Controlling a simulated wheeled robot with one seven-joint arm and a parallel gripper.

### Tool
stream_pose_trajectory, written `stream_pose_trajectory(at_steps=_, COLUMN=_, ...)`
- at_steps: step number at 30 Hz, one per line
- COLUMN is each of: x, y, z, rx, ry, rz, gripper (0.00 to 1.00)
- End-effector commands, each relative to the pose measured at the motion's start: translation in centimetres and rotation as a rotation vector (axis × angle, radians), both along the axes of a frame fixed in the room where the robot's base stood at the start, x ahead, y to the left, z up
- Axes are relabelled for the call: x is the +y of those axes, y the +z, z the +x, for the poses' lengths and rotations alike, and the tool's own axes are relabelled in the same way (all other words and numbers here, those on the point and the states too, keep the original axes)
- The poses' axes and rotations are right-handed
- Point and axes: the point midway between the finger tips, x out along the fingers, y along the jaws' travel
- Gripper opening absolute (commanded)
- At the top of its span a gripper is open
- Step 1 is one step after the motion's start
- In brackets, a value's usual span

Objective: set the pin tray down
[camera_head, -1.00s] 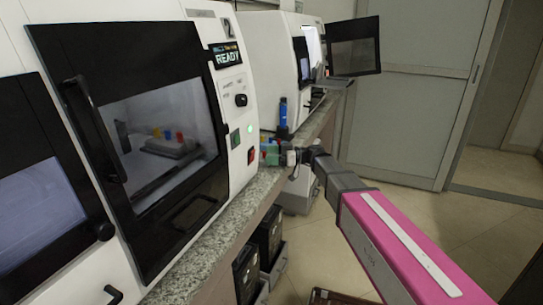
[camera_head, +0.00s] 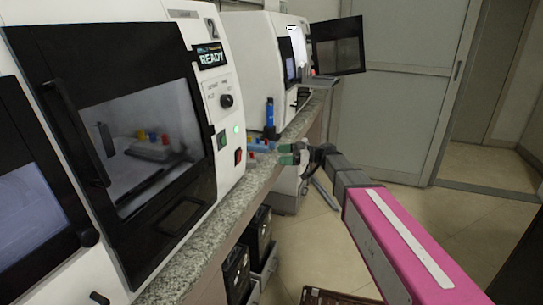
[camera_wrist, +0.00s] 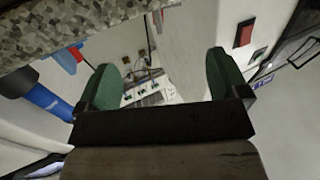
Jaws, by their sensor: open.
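The pin tray (camera_head: 262,147) shows small in the head view as a low blue-grey thing with red bits. It appears to rest on the granite counter, left of my gripper (camera_head: 287,154). In the wrist view, a blue and red piece (camera_wrist: 69,58) at the counter edge looks like part of it. My gripper (camera_wrist: 165,82) has its two green fingers wide apart, with nothing between them. It is apart from the tray, at the counter's front edge. The tray's underside and far side are hidden.
The granite counter (camera_head: 215,222) runs along the machines. A blue bottle (camera_head: 269,115) stands behind the tray and shows large in the wrist view (camera_wrist: 45,100). The near machine (camera_head: 228,150) reads READY, its dark door shut.

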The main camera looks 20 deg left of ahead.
Motion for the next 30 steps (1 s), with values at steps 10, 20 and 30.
stream_pose_trajectory(at_steps=10, x=-2.0, y=0.0, z=0.6, rx=0.0, ry=0.0, rz=0.0, gripper=0.93)
stream_pose_trajectory(at_steps=20, x=-6.2, y=-5.5, z=-1.1, rx=0.19, ry=-0.085, rz=-0.288, gripper=0.93)
stream_pose_trajectory(at_steps=30, x=-20.5, y=-17.9, z=-6.2, rx=0.681, ry=-0.535, rz=-0.963, gripper=0.93)
